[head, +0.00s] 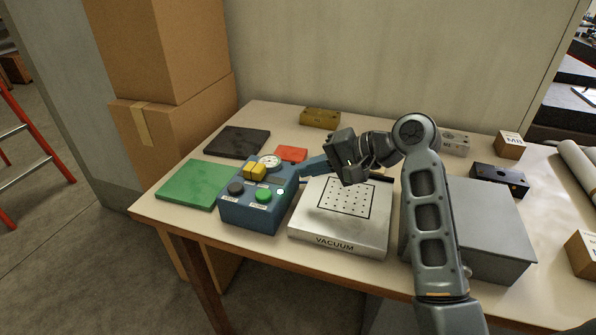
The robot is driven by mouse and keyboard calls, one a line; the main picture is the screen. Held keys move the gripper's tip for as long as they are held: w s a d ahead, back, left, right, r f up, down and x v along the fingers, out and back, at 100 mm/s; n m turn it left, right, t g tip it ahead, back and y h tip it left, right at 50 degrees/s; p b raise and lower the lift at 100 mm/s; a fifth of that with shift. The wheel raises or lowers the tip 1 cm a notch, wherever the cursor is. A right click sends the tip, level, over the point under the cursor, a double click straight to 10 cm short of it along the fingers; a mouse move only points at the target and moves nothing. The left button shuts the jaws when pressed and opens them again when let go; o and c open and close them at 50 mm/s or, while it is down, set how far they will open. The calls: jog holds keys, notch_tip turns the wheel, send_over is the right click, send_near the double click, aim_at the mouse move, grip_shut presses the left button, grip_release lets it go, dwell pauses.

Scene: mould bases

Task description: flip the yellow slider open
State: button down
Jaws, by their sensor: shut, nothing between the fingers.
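The yellow slider (255,172) sits on the top of a blue control box (254,208), towards its back left, just in front of a round white gauge (269,161). It looks like a small two-part yellow block; its exact position along its travel is too small to tell. My gripper (353,179) is shut and empty. It hangs over the back of the grey plate marked VACUUM, to the right of the blue box and apart from the slider.
The box also has a dark knob (236,188) and a green button (263,195). The vacuum plate (340,232) stands right of it. Green (192,184) and black (237,142) slabs lie to the left. A red block (291,153) lies behind. A grey case (485,225) stands right.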

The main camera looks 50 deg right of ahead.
jog(key=shift+v, duration=2.7)
